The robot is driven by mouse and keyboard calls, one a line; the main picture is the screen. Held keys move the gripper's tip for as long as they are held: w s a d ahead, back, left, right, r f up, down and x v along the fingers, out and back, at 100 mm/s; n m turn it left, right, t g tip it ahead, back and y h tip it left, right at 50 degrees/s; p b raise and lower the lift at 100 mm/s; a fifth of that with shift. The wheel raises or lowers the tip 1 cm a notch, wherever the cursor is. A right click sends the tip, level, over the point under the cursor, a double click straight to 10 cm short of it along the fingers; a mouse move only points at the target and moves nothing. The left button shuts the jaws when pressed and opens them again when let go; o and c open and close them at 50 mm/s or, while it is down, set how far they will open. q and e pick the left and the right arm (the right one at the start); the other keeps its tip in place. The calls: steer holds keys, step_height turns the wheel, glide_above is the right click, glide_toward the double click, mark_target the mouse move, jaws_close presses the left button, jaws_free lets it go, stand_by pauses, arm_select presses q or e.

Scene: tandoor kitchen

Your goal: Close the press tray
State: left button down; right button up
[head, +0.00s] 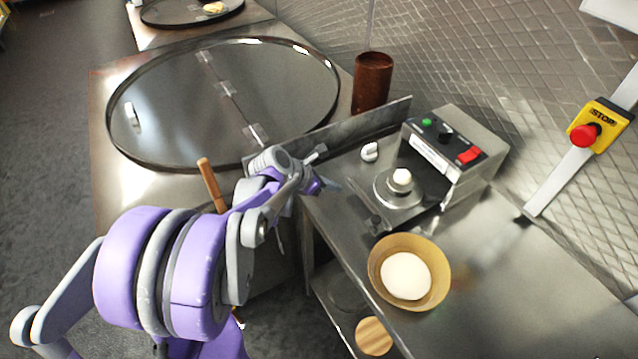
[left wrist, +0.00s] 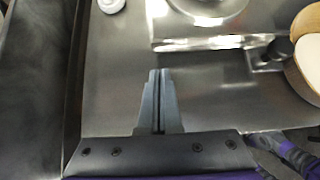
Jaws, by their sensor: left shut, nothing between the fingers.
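The press is a metal box (head: 455,150) with green, black and red controls on its front, standing on the steel counter. Its tray (head: 421,216) sticks out in front of the box, with a round plate and a pale dough ball (head: 401,177) on it. The tray's bright front edge (left wrist: 205,43) also crosses the top of the left wrist view. My left gripper (head: 333,185) is shut and empty, left of the tray. In the left wrist view its fingers (left wrist: 158,82) are together, over bare counter and apart from the tray edge. My right gripper is out of view.
A bowl (head: 437,291) with pale dough stands just in front of the tray. A brown cylinder (head: 371,82) and a large round lid (head: 178,85) lie beyond a raised metal strip (head: 345,128).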

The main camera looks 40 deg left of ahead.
mark_target(398, 161)
arm_select(q)
steer(key=shift+w+d+r, duration=0.15)
steer(key=shift+w, duration=0.2)
steer(key=shift+w+d+r, duration=0.1)
steer(key=shift+w, duration=0.25)
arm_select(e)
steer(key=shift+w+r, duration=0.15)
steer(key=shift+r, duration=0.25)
arm_select(q)
steer(key=shift+w+d+f, duration=0.1)
steer(key=shift+w+d, duration=0.15)
steer(key=shift+w, duration=0.4)
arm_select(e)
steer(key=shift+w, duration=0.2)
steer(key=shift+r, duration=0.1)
arm_select(q)
steer(key=shift+s, duration=0.15)
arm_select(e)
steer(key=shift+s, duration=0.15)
